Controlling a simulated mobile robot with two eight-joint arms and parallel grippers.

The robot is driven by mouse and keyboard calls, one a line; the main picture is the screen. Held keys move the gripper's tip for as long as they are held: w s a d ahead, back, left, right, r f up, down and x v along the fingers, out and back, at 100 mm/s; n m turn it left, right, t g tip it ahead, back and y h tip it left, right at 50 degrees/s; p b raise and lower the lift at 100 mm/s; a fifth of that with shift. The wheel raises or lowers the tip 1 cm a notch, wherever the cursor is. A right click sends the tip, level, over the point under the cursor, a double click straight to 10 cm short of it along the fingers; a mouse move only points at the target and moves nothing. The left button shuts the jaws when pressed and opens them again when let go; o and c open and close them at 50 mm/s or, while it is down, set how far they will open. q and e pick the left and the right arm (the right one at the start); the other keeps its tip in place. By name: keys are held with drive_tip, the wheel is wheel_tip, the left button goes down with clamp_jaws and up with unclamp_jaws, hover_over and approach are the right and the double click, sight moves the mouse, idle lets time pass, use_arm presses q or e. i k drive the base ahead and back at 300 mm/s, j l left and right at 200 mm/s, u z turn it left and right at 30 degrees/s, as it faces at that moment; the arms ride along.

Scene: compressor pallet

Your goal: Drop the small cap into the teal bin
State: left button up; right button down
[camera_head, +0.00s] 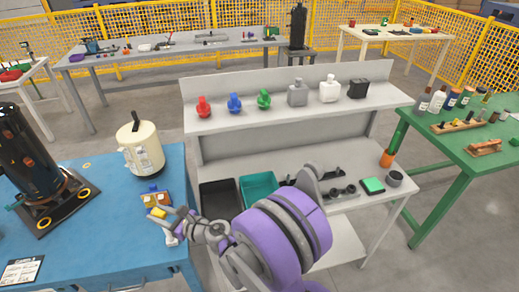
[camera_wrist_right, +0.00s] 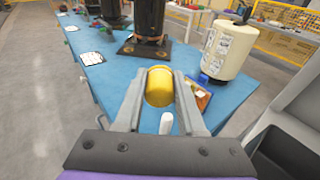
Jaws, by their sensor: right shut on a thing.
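My right gripper (camera_head: 167,218) is over the right part of the blue table, shut on a small yellow cap (camera_head: 158,212). In the right wrist view the yellow cap (camera_wrist_right: 159,88) sits between the two fingers of the gripper (camera_wrist_right: 160,95). The teal bin (camera_head: 258,190) is on the lower shelf of the grey bench, to the right of the gripper. My forearm hides part of the bin's near side. My left gripper is not in view.
A dark bin (camera_head: 217,197) stands between the gripper and the teal bin. On the blue table (camera_head: 105,215) stand a cream canister (camera_head: 141,148), a black cylinder on a base (camera_head: 28,150) and a small brown-and-blue tray (camera_head: 152,198). A small white piece (camera_wrist_right: 166,123) is near the fingers.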

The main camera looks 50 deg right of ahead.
sight(262, 198)
drive_tip(key=k+l, duration=0.15)
drive_tip(key=l, duration=0.2)
drive_tip(key=k+l, duration=0.1)
drive_tip(key=l, duration=0.2)
drive_tip(key=k+l, duration=0.15)
drive_tip(key=l, duration=0.2)
drive_tip(key=k+l, duration=0.15)
drive_tip(key=l, duration=0.15)
drive_tip(key=k+l, duration=0.15)
drive_tip(key=l, duration=0.2)
